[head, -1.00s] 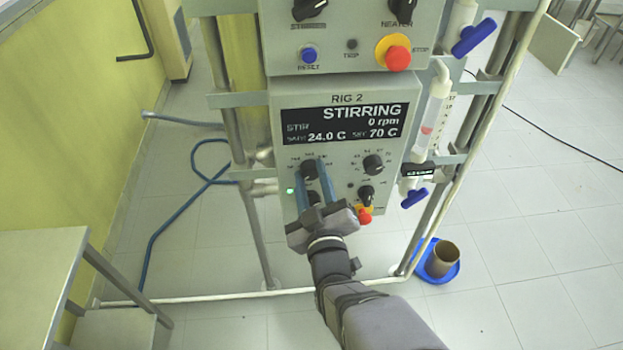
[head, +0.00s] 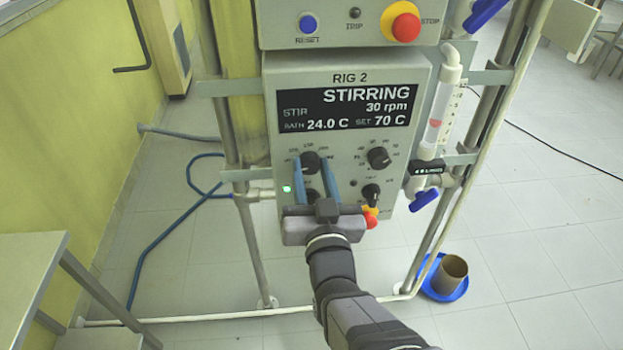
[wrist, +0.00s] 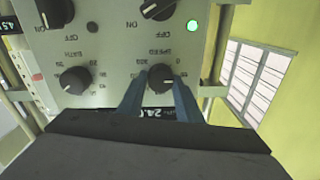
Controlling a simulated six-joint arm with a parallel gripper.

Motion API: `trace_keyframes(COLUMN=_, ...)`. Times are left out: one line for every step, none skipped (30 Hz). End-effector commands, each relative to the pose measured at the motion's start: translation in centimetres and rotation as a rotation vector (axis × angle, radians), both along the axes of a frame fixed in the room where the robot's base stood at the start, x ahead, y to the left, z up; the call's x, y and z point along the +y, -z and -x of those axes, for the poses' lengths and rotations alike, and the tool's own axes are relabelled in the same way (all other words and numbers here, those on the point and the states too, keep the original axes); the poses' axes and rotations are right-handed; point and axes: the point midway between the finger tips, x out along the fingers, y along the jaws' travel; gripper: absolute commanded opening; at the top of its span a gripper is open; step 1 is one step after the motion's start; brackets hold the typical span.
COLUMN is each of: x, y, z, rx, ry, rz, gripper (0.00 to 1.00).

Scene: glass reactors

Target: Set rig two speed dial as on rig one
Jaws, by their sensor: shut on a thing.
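The rig 2 panel (head: 400,85) has a black display (head: 345,109) reading STIRRING, 30 rpm, bath 24.0 C, set 70 C. My gripper (head: 312,163) is shut on the speed dial (head: 311,161), the upper left knob, with one blue finger at each side. In the wrist view, upside down, the speed dial (wrist: 161,78) sits between the fingertips, and its scale marks show around it.
A second upper knob (head: 379,158) is to the right of the speed dial. Lower switches and a red stop button (head: 370,221) sit close to my gripper. A green lamp (head: 286,188) is lit. Tubing with a blue valve handle (head: 424,199) stands at the right.

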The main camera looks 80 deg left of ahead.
Motion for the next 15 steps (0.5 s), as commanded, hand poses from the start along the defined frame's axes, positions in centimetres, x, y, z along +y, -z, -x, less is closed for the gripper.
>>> trace_keyframes(x=-0.01, y=0.15, z=0.05, rx=0.014, ry=-0.001, rz=-0.001, gripper=0.10)
trace_keyframes(x=-0.01, y=0.13, z=0.05, rx=0.021, ry=-0.002, rz=0.000, gripper=0.10)
trace_keyframes(x=-0.01, y=0.11, z=0.05, rx=0.029, ry=-0.001, rz=-0.001, gripper=0.10)
trace_keyframes(x=-0.01, y=0.09, z=0.04, rx=0.034, ry=-0.001, rz=-0.001, gripper=0.10)
trace_keyframes(x=-0.01, y=0.08, z=0.04, rx=0.039, ry=-0.001, rz=0.000, gripper=0.10)
trace_keyframes(x=0.00, y=0.06, z=0.04, rx=0.043, ry=-0.001, rz=0.000, gripper=0.10)
trace_keyframes(x=0.00, y=0.04, z=0.04, rx=0.045, ry=0.000, rz=0.000, gripper=0.10)
trace_keyframes(x=0.00, y=0.03, z=0.05, rx=0.046, ry=0.000, rz=0.000, gripper=0.10)
trace_keyframes(x=0.00, y=0.02, z=0.04, rx=0.047, ry=0.000, rz=0.000, gripper=0.10)
trace_keyframes(x=0.00, y=0.00, z=0.04, rx=0.048, ry=-0.001, rz=0.000, gripper=0.10)
trace_keyframes(x=0.00, y=0.00, z=0.04, rx=0.048, ry=-0.001, rz=0.001, gripper=0.10)
trace_keyframes(x=0.00, y=0.00, z=0.03, rx=0.048, ry=-0.001, rz=0.001, gripper=0.10)
trace_keyframes(x=0.00, y=-0.01, z=0.04, rx=0.048, ry=-0.001, rz=0.001, gripper=0.10)
trace_keyframes(x=0.00, y=-0.01, z=0.04, rx=0.047, ry=-0.001, rz=0.001, gripper=0.10)
trace_keyframes(x=0.00, y=0.00, z=0.03, rx=0.047, ry=-0.001, rz=0.001, gripper=0.10)
